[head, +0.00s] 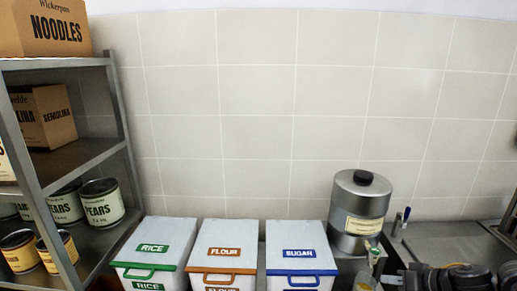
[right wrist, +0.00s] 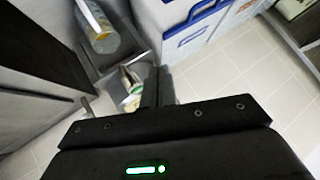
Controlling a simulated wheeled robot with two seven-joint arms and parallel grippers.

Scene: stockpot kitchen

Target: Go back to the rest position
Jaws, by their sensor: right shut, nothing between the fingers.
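My right gripper (right wrist: 157,80) shows in the right wrist view with its two dark fingers together and nothing between them. It points down over the tiled floor, apart from the white bin with blue trim (right wrist: 178,18). Dark parts of my right arm fill the lower right corner of the head view. My left gripper is in neither view.
Rice (head: 155,261), flour (head: 226,259) and sugar (head: 298,257) bins stand in a row. A steel canister (head: 359,208) stands right of them, beside a metal counter (head: 450,250). A shelf rack (head: 75,162) at left holds boxes and cans.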

